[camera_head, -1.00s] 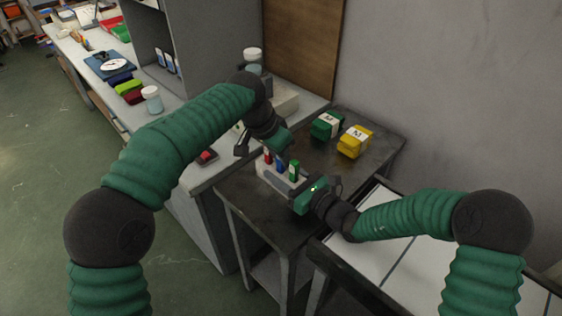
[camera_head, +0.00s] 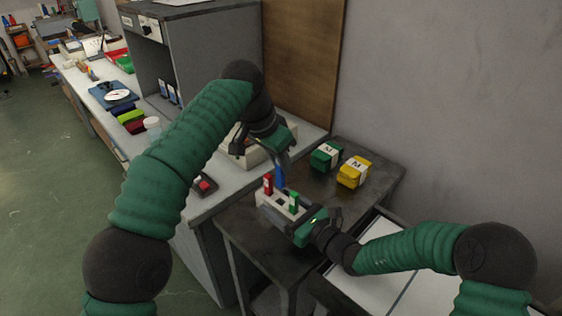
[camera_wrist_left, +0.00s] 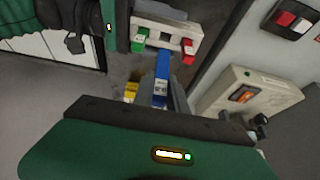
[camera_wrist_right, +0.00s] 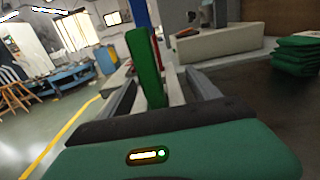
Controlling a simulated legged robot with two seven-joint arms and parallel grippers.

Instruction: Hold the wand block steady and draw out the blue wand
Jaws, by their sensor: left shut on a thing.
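The white wand block (camera_head: 283,208) stands on the dark table with a red wand (camera_head: 268,186) and a green wand (camera_head: 293,203) upright in it. My left gripper (camera_head: 280,163) is above the block, shut on the blue wand (camera_head: 280,179), which hangs down. In the left wrist view the blue wand (camera_wrist_left: 162,75) is clear of the block (camera_wrist_left: 165,24), and the middle slot is empty. My right gripper (camera_head: 300,228) is at the block's near end, with its fingers on either side of the block (camera_wrist_right: 173,88); the contact is partly hidden.
A grey cabinet (camera_head: 210,70) and a bench with a red-button switch (camera_head: 204,186) are at left. A white tray (camera_head: 385,270) is at right.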

